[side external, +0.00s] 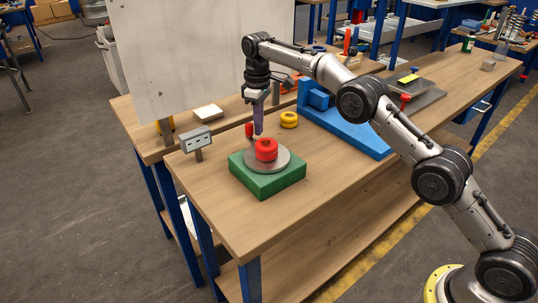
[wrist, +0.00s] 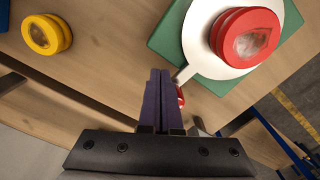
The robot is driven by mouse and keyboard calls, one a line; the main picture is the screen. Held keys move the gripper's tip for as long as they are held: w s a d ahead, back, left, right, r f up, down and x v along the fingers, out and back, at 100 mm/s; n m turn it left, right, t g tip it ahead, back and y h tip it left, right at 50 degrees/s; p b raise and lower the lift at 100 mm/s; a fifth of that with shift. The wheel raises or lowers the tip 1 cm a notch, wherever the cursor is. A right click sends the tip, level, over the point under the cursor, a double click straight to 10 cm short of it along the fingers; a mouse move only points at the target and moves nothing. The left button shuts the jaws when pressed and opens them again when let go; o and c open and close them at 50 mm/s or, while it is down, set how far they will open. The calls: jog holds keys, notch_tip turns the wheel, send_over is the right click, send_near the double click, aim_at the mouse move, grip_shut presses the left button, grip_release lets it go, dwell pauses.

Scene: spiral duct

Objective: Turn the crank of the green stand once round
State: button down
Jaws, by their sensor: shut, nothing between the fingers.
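The green stand (side external: 267,184) sits on the wooden bench with a round grey disc (side external: 281,162) on top. A red ring-shaped piece (side external: 266,150) rests on the disc; it also shows in the wrist view (wrist: 246,38). The crank's upright red handle (side external: 249,131) is at the disc's far side. In the wrist view the red handle (wrist: 181,97) is partly hidden behind the fingers, with a pale arm joining it to the disc. My gripper (side external: 258,132) points down with purple fingers shut and empty, beside the handle. Whether they touch it I cannot tell.
A yellow ring (side external: 289,120) lies behind the stand. A grey sign with a face-like front (side external: 196,140) stands to the left, and a blue fixture (side external: 345,131) to the right. A large pale board (side external: 200,55) rises behind. The bench front is clear.

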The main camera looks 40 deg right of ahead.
jog(key=shift+w+a, duration=0.1)
jog(key=shift+a, duration=0.15)
jog(key=shift+w+a, duration=0.25)
jog(key=shift+a, duration=0.7)
jog(key=shift+s+a, duration=0.2)
jog(key=shift+a, duration=1.3)
jog(key=shift+s+a, duration=0.2)
jog(key=shift+a, duration=1.3)
jog(key=shift+s+a, duration=0.55)
jog(key=shift+a, duration=0.3)
